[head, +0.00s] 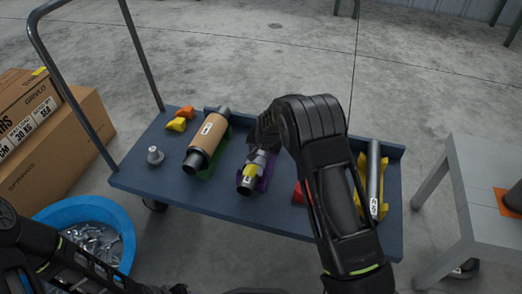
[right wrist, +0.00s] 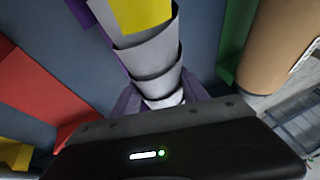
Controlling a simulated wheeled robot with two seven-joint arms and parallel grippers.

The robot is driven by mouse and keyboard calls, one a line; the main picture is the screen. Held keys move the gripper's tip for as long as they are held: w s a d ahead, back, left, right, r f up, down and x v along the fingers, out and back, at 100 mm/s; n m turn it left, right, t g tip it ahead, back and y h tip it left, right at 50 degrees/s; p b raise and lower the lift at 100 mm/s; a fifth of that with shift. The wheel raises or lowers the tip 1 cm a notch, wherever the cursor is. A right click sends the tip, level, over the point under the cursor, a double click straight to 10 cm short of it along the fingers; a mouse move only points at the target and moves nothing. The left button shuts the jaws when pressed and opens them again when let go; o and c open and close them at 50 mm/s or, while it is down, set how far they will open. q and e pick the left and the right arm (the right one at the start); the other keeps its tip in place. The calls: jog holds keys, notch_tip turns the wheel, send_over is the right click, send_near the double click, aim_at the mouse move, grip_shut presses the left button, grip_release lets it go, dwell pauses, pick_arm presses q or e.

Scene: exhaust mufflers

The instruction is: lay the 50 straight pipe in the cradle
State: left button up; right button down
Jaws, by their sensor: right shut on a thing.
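A grey straight pipe (head: 374,180) with a white tag lies in the yellow cradle (head: 362,190) at the right end of the cart; the tag is too small to read surely. My right gripper (head: 264,142) is away from it, at the far end of a grey stepped pipe (head: 248,182) with a yellow band. That pipe lies in the purple cradle (head: 264,178). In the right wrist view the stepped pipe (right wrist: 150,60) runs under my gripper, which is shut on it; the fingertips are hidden. My left arm is at the lower left, its gripper unclear at the bottom edge.
A brown-wrapped muffler (head: 208,140) sits in a green cradle (head: 221,148) on the blue cart (head: 190,208). A red piece (head: 299,194) is partly behind my right arm. Orange and yellow blocks (head: 177,124), a small grey part (head: 155,155), a blue bin (head: 85,212) and a grey table (head: 490,170) surround.

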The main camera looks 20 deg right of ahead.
aim_at(264, 157)
dwell(0.3)
jog(key=c, duration=0.9)
grip_release()
jog(key=o, duration=0.4)
jog(key=shift+f, duration=0.1)
jog(key=p+v, duration=0.3)
jog(key=v, duration=0.4)
jog(key=shift+w, duration=0.1)
jog(key=shift+s+r+p, duration=0.25)
jog(key=shift+r+p, duration=0.05)
jog(key=shift+r, duration=0.15)
